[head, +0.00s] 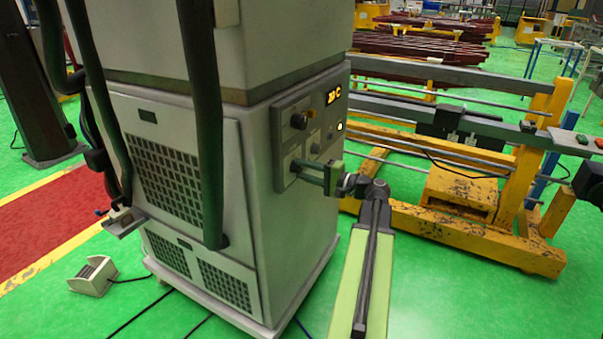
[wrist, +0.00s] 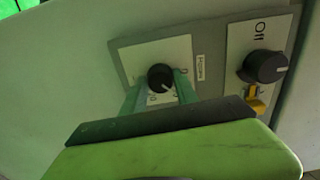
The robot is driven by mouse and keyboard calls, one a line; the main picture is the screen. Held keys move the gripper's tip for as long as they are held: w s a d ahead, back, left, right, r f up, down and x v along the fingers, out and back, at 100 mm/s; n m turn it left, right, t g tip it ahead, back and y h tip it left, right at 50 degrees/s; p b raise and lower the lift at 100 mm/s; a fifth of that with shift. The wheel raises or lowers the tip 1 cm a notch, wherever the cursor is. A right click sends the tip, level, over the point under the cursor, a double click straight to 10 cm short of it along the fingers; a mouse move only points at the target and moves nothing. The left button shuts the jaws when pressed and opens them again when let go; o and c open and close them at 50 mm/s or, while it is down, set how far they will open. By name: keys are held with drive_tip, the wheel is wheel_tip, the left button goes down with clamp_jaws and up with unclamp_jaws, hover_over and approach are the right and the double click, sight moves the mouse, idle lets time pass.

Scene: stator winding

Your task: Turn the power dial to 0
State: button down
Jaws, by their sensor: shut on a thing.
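The power dial (wrist: 160,75) is a round black knob on a white plate in the wrist view. A pale pointer mark shows on its face, toward the lower right. My gripper (wrist: 157,84) has its two green fingers on either side of this knob and is shut on it. In the head view, my gripper (head: 298,169) reaches from the right to the lower part of the control panel (head: 288,145) on the grey machine. The fingers and the lower panel edge mostly hide the dial there. The printed marks around the dial are partly covered and too small to read surely.
A second black knob (wrist: 265,66) under an "Off" mark, with a yellow piece below it, sits right of the dial. Dark hoses (head: 205,120) hang before the machine. A yellow frame (head: 480,220) stands to the right.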

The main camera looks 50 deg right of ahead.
drive_tip(key=n, duration=0.5)
drive_tip(key=shift+f+n, duration=0.15)
drive_tip(key=shift+n, duration=2.25)
drive_tip(key=c, duration=0.9)
unclamp_jaws()
drive_tip(key=shift+c, duration=0.2)
drive_tip(key=v, duration=1.7)
drive_tip(key=shift+s, duration=0.3)
